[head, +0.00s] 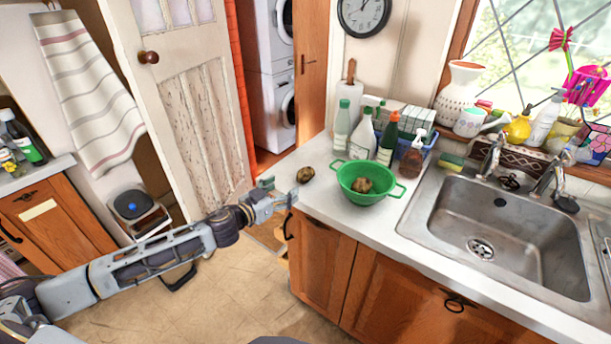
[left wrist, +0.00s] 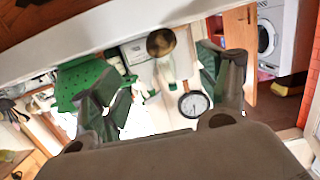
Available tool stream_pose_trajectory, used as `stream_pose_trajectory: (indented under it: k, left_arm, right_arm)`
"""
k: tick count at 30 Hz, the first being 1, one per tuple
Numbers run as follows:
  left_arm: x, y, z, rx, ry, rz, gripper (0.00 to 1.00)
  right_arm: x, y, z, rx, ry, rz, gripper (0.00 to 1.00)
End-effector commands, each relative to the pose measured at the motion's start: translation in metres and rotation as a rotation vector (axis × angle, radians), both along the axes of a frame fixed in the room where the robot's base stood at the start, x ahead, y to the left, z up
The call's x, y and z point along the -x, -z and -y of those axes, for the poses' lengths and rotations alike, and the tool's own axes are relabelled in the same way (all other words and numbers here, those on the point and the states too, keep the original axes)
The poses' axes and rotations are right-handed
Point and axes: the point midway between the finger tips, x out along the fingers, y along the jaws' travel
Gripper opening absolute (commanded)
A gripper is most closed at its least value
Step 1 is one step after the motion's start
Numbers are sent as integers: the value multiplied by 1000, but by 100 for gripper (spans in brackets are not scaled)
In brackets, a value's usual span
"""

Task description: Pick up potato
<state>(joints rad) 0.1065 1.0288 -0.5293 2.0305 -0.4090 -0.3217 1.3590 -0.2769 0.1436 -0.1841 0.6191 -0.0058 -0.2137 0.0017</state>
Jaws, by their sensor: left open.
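A brown potato (head: 306,174) lies on the white counter (head: 330,212) near its left edge, left of the green colander (head: 357,197). A second potato (head: 363,184) sits inside the colander. My left gripper (head: 281,191) is open and empty at the counter's left edge, just left of the loose potato and apart from it. In the left wrist view, which is upside down, the loose potato (left wrist: 160,42) shows beyond and between the spread green-tipped fingers (left wrist: 158,72). The colander (left wrist: 88,84) shows behind the left-hand finger there. My right gripper is not in view.
A steel sink (head: 490,222) is to the right. The counter front left of the colander is clear. A door (head: 190,90) stands open at the back left.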

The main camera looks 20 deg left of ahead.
Motion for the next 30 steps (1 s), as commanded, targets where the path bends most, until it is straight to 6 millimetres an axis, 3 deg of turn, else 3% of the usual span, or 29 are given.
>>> stream_pose_trajectory:
  k: [30]
  left_arm:
    - [-53, 8, 19, 0, 0, 1, 75]
  right_arm:
    - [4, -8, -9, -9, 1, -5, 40]
